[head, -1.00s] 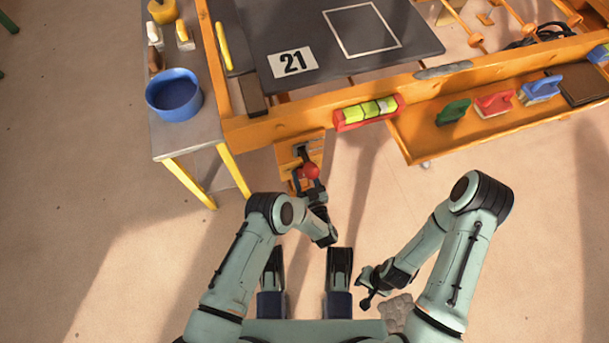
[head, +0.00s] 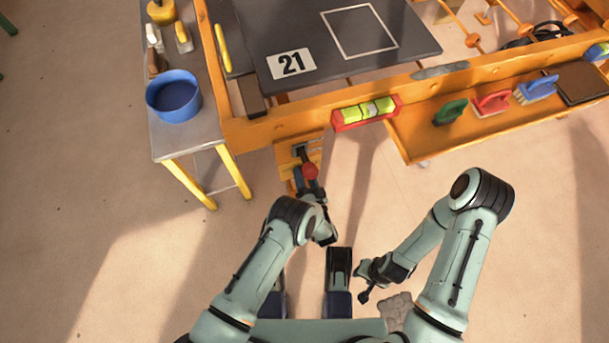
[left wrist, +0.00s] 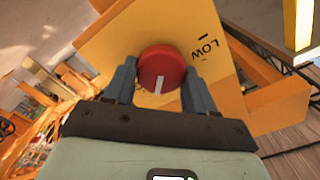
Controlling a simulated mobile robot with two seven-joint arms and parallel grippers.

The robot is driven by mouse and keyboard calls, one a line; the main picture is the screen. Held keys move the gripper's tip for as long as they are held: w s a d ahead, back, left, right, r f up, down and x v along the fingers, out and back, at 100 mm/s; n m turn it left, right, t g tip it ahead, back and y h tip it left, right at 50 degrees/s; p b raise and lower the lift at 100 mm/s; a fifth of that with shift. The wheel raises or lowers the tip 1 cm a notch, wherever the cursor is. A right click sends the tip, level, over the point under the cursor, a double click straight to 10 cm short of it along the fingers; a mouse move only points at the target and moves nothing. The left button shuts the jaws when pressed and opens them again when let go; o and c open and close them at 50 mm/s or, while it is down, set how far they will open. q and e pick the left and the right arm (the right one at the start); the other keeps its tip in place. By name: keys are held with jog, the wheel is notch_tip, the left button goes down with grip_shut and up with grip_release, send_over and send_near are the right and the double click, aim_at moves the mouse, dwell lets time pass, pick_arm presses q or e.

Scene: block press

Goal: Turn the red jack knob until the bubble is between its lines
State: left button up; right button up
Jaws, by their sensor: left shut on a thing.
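The red jack knob (left wrist: 161,70) sits on a yellow-orange plate marked LOW (left wrist: 203,50). A white line on the knob's face points down toward the gripper in the left wrist view. My left gripper (left wrist: 160,84) is shut on the knob, one finger on each side. In the head view the knob (head: 310,170) is just beyond that gripper (head: 309,178). The red level (head: 366,113) with its yellow-green vial is on the front of the orange frame. A pale spot shows near the vial's middle; its exact place between the lines is too small to tell. My right gripper (head: 364,290) hangs away from everything; its fingers are unclear.
A dark board (head: 420,40) with a 21 label tops the frame. A side table with a blue bowl (head: 173,97) stands at left. An orange tray (head: 410,150) with several brushes juts out at right. The floor in front is open.

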pick_arm(q)
jog(key=shift+w+m, duration=0.1)
jog(key=shift+m, duration=0.5)
pick_arm(e)
jog(key=shift+s+f, duration=0.1)
jog(key=shift+s, duration=0.15)
pick_arm(q)
jog(key=o, duration=1)
